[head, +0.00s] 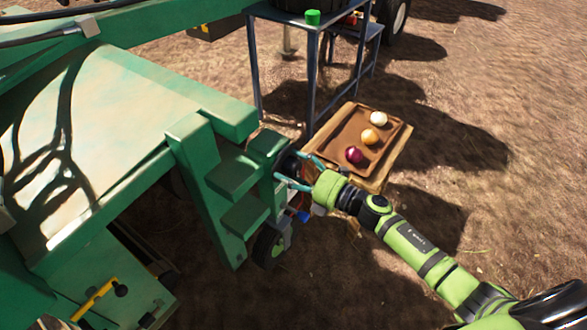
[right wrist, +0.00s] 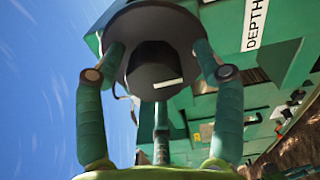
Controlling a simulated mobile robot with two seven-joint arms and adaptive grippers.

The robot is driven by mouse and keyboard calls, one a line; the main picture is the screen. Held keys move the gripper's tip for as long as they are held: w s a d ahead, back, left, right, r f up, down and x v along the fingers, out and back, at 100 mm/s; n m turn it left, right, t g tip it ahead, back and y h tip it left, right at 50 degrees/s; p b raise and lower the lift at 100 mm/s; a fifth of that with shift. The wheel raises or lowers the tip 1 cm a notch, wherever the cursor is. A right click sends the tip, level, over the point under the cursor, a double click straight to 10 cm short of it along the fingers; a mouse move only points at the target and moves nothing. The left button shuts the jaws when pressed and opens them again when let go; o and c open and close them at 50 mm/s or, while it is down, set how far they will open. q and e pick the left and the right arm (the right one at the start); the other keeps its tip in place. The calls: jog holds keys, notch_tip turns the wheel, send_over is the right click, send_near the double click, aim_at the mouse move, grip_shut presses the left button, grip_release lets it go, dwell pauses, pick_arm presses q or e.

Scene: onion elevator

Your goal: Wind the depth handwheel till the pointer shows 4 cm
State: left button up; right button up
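The depth handwheel (right wrist: 156,25) shows in the right wrist view as a dark round disc with a thick hub bearing a short white mark. A white label reading DEPTH (right wrist: 255,25) is on the green machine to its right. My right gripper (right wrist: 158,60) has its green fingers on both sides of the hub, tips at the wheel. I cannot tell whether they press on it. In the head view the right gripper (head: 294,169) is at the machine's right side, mostly covering the wheel. No pointer or scale can be read. My left gripper is not in view.
The green machine (head: 100,140) fills the left. A wooden tray (head: 398,150) with three onions lies right beyond my gripper. A blue metal stand (head: 310,75) with a green button (head: 312,17) stands behind. Bare soil is open at the right.

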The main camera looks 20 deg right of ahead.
jog(key=v, duration=1.2)
jog(key=shift+d, duration=0.1)
